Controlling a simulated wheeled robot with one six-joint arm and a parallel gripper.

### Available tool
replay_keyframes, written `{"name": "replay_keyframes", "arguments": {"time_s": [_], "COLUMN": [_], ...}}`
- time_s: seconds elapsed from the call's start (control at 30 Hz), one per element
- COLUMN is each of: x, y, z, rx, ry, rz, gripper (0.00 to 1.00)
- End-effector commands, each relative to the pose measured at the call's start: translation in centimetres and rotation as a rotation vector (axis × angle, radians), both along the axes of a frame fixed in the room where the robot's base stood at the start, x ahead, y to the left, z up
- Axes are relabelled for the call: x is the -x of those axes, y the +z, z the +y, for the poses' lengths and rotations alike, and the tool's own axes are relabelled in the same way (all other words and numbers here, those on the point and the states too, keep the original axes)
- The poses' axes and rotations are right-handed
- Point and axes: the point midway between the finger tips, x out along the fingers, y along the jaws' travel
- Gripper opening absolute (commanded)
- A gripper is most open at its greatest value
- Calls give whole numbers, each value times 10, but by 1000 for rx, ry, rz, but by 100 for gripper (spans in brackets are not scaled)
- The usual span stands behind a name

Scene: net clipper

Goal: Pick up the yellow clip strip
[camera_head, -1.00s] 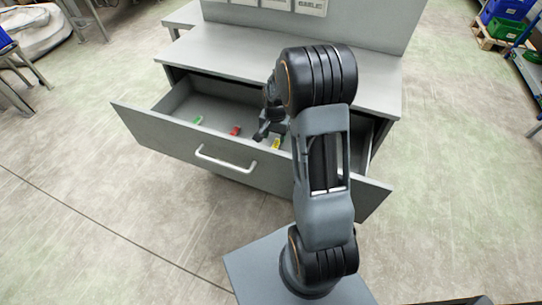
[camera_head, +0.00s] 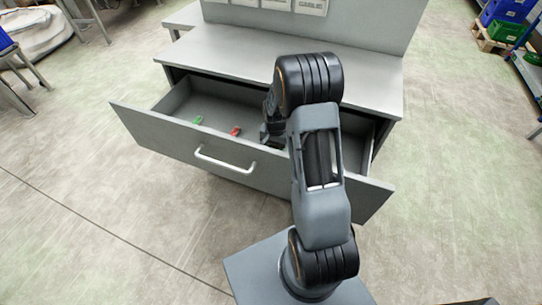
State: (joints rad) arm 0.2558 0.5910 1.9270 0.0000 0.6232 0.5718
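The yellow clip strip does not show now; the spot where it lay is covered by my arm and gripper. My gripper (camera_head: 268,138) is down inside the open drawer (camera_head: 160,127), right of the red clip. Its fingers are small, dark and partly hidden by my arm, so I cannot tell whether they are open or shut, or whether they touch the yellow clip strip.
A red clip (camera_head: 235,132) and a green clip (camera_head: 198,120) lie on the drawer floor to the left. The drawer front has a pale handle (camera_head: 224,161). The worktop (camera_head: 220,50) overhangs the drawer's back.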

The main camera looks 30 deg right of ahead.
Motion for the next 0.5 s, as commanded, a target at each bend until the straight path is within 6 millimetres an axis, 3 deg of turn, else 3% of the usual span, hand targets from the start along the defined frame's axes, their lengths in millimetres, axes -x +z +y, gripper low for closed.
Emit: {"name": "replay_keyframes", "arguments": {"time_s": [0.07,0.5], "x": [0,0], "y": [0,0], "z": [0,0], "rx": [0,0], "ry": [0,0], "rz": [0,0], "gripper": [45,3]}}
